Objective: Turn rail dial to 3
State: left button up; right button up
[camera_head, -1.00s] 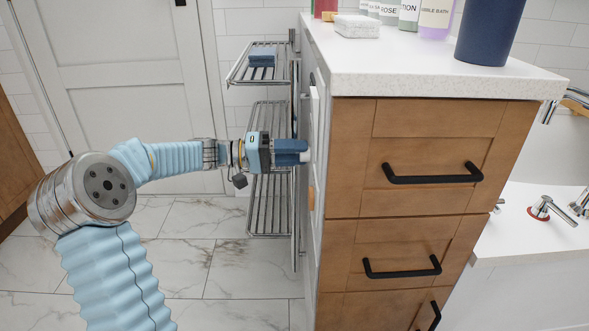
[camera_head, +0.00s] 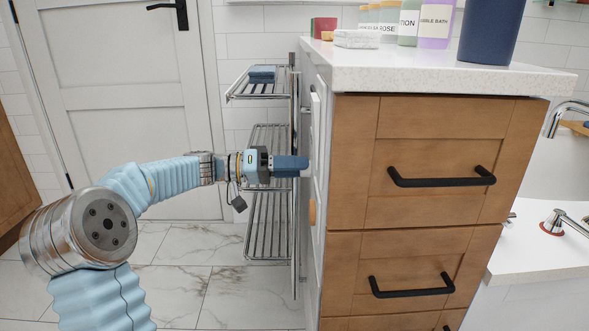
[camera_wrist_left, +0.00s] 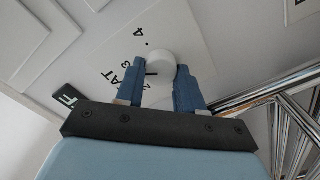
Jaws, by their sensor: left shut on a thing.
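The rail dial is a round white knob (camera_wrist_left: 153,68) on a white plate (camera_wrist_left: 192,30) in the left wrist view. The plate carries a "4", a "3" and partly hidden lettering, and the knob has a short dark line. My left gripper (camera_wrist_left: 160,78) has one blue finger on each side of the knob and is shut on it. In the head view my left gripper (camera_head: 303,166) reaches the cabinet's side panel from the left, and its fingers and the panel edge mostly hide the dial. My right gripper is not in view.
A chrome towel rack (camera_head: 268,225) stands behind my left gripper, with a blue item (camera_head: 262,74) on its top shelf. The wooden cabinet (camera_head: 430,200) fills the right. Bottles (camera_head: 437,22) stand on its white top (camera_head: 440,70). Tiled floor (camera_head: 190,280) is clear at left.

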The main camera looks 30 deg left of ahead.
pick_arm(q)
jog(key=shift+f, duration=0.15)
jog(key=o, duration=1)
jog(key=shift+o, duration=0.2)
jog(key=shift+s+a, duration=0.1)
jog(key=p+v, duration=0.2)
jog(key=v, duration=1.1)
jog(key=shift+s+a, duration=0.2)
